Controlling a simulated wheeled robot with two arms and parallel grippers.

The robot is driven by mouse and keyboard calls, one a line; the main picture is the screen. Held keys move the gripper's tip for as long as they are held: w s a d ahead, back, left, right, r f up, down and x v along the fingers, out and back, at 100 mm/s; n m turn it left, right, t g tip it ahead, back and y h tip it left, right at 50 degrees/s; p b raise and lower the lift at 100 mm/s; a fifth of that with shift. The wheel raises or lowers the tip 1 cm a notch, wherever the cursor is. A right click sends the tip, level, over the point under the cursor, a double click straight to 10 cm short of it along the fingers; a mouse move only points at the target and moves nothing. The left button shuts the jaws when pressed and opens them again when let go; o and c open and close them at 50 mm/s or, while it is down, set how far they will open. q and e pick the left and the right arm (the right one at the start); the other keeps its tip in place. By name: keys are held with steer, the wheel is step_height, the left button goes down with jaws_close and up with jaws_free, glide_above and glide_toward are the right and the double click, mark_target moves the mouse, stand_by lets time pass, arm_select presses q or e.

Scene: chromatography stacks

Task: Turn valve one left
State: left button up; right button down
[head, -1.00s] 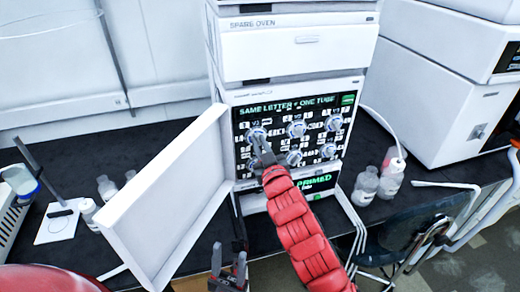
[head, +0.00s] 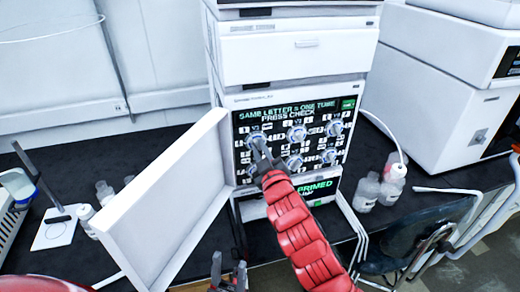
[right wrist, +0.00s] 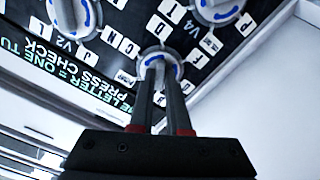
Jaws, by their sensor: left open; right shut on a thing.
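The valve panel (head: 282,113) has several round white knobs with blue marks. Valve one (head: 256,140) is the knob at its top left. My right gripper (head: 260,158) is shut on this knob. In the right wrist view, its two fingers (right wrist: 157,82) pinch the ridge of the knob (right wrist: 152,56); the knob labelled V2 is to its left, V4 beyond. My left gripper (head: 230,277) is open and empty, low in the head view, away from the panel.
An open white door (head: 165,195) stands left of the panel. Above is a white spare oven (head: 290,55). Bottles (head: 378,189) stand at right on the black bench. A green PRIMED display (head: 314,188) shows below the panel.

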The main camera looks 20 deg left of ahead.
steer(key=c, duration=0.9)
jaws_free()
steer(key=shift+s+d+f, duration=0.1)
steer(key=shift+s+d, duration=0.25)
steer(key=shift+s, duration=0.1)
steer(key=p+v, duration=0.8)
steer(key=v, duration=0.8)
steer(key=shift+s+d, duration=0.1)
steer(key=shift+s, duration=0.05)
